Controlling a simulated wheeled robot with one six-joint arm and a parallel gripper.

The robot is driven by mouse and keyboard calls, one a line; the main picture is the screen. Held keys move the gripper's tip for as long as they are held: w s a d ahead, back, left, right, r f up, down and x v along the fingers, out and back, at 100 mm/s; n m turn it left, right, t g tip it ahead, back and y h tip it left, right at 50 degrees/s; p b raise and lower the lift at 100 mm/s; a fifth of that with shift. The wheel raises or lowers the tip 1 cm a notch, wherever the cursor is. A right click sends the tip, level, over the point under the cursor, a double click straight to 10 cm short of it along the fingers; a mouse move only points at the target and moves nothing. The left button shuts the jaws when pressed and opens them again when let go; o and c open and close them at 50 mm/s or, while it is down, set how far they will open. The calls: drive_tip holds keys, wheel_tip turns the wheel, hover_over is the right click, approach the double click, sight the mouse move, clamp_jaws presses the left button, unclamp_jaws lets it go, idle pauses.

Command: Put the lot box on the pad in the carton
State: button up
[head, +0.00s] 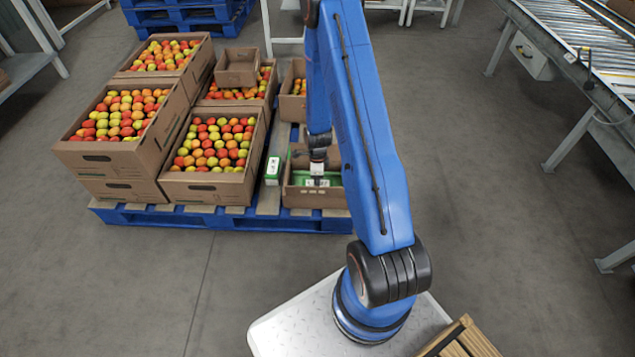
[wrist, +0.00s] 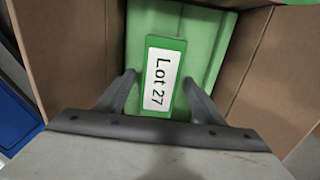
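The lot box (wrist: 162,75) is green with a white label reading "Lot 27". It lies label up on the green pad (wrist: 207,35), inside the brown carton (wrist: 85,50). My gripper (wrist: 159,80) is down in the carton with its fingers on either side of the box. A gap shows between the left finger and the box; the right finger is very close to its edge. In the head view my gripper (head: 317,176) is over the green pad (head: 332,180) in the carton (head: 315,198), and my arm hides part of the carton.
A green and white box (head: 272,170) stands left of the carton on the blue pallet (head: 250,222). Fruit-filled cartons (head: 205,188) crowd the left. A small empty carton (head: 238,68) sits on top behind. A roller conveyor (head: 570,45) is at right; floor between is clear.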

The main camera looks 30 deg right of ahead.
drive_tip(key=shift+r, duration=0.1)
drive_tip(key=s+a+r+n+t, duration=0.1)
drive_tip(key=a+r+n, duration=0.15)
drive_tip(key=r, duration=1.05)
drive_tip(key=s+a+r+n, duration=0.1)
drive_tip(key=a+r+n, duration=0.15)
drive_tip(key=r, duration=1.15)
drive_tip(key=s+a+r+n+t, duration=0.1)
drive_tip(key=s+a+r+n, duration=0.1)
drive_tip(key=s+r+n, duration=0.3)
drive_tip(key=s+a+r+n, duration=0.2)
drive_tip(key=r, duration=0.6)
drive_tip(key=s+a+r+n+t, duration=0.1)
drive_tip(key=s+a+r+n, duration=0.1)
drive_tip(key=s+r+n, duration=0.2)
drive_tip(key=s+a+r+n+t, duration=0.1)
drive_tip(key=s+r+n, duration=0.3)
drive_tip(key=s, duration=0.5)
drive_tip(key=s+a+r+n, duration=0.3)
drive_tip(key=s+r+n, duration=0.1)
drive_tip(key=s, duration=0.3)
drive_tip(key=shift+s+a+n+t, duration=0.2)
drive_tip(key=shift+s+n+t, duration=0.15)
drive_tip(key=shift+n+t, duration=0.05)
